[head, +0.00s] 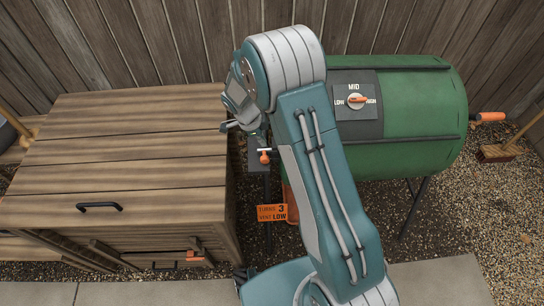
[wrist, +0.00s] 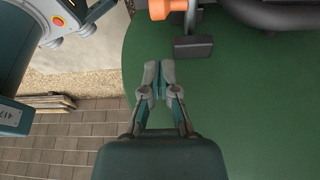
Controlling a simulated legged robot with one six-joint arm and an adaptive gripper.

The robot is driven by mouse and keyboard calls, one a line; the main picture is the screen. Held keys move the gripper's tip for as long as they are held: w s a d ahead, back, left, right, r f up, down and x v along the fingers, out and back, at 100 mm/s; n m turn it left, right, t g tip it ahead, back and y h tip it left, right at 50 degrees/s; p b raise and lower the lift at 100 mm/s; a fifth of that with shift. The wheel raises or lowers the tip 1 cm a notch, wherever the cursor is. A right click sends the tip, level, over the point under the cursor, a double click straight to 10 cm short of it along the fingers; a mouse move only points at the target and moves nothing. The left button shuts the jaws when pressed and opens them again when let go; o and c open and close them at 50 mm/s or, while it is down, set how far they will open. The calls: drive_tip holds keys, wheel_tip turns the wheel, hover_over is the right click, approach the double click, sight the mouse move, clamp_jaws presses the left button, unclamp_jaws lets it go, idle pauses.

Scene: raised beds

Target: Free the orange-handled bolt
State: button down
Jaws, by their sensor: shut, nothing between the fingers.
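In the head view a small orange handle (head: 195,256) sits low on the front of the wooden chest. I cannot tell its bolt parts apart at this size. In the wrist view an orange handle (wrist: 165,8) with a dark block (wrist: 193,46) below it shows at the top edge, against a round green face (wrist: 250,110). I cannot tell whether this is the bolt. My gripper (wrist: 158,76) is shut and empty, its tips below and apart from that orange handle in the picture. In the head view my gripper (head: 227,126) is between the chest and the green drum, partly hidden by my arm.
The wooden chest (head: 120,150) has a black lid handle (head: 99,206). The green drum (head: 410,120) carries a dial (head: 356,100) pointing right and an orange crank grip (head: 488,117). An orange tap handle (head: 264,156) and a sign (head: 272,213) stand between. A brush (head: 500,150) lies right.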

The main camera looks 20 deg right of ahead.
sight(260, 163)
drive_tip(key=x, duration=1)
drive_tip(key=a, duration=0.4)
drive_tip(key=shift+w, duration=0.35)
